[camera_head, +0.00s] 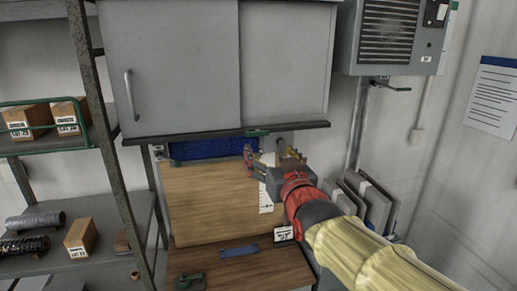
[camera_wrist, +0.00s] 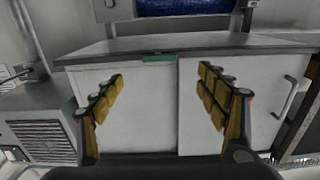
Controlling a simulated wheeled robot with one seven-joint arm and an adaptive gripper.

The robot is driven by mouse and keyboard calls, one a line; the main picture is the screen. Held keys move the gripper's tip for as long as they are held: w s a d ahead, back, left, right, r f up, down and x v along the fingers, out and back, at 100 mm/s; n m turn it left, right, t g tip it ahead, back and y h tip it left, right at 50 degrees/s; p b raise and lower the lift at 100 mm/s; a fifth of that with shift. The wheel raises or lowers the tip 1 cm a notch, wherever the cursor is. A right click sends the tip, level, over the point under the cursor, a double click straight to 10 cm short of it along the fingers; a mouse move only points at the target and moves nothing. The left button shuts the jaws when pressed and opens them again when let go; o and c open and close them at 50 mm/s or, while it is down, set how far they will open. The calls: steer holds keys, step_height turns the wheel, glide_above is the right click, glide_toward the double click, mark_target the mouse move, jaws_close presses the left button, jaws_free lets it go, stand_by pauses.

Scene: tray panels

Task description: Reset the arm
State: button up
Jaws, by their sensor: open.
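My gripper (camera_head: 267,153) is open and empty. In the camera_head view it is raised in front of the wooden back panel (camera_head: 205,208), just below the grey wall cabinet (camera_head: 170,65). My arm reaches up to it from the lower right. In the camera_wrist view the two fingers of my gripper (camera_wrist: 160,88) stand wide apart with nothing between them. Behind them is the cabinet (camera_wrist: 150,115), which appears upside down, with a green piece (camera_wrist: 159,58) at its edge. I cannot tell the exact gap between the fingertips and the cabinet.
A blue panel (camera_head: 210,149) lies under the cabinet. A metal shelf (camera_head: 105,245) with cardboard boxes stands at the left. A grey wall unit (camera_head: 390,40) hangs at the upper right, above grey panels (camera_head: 375,205). A blue strip (camera_head: 239,251) lies on the wooden worktop (camera_head: 230,270).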

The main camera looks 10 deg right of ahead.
steer(key=s+f+g, duration=0.3)
steer(key=f, duration=0.5)
steer(key=s+f+g, duration=0.3)
steer(key=f, duration=0.5)
steer(key=s+f+g+b, duration=0.6)
steer(key=s+f+b, duration=0.9)
steer(key=s+f, duration=0.8)
steer(key=shift+d+f, duration=0.2)
steer(key=shift+f, duration=0.05)
steer(key=shift+r, duration=0.1)
steer(key=shift+c, duration=0.4)
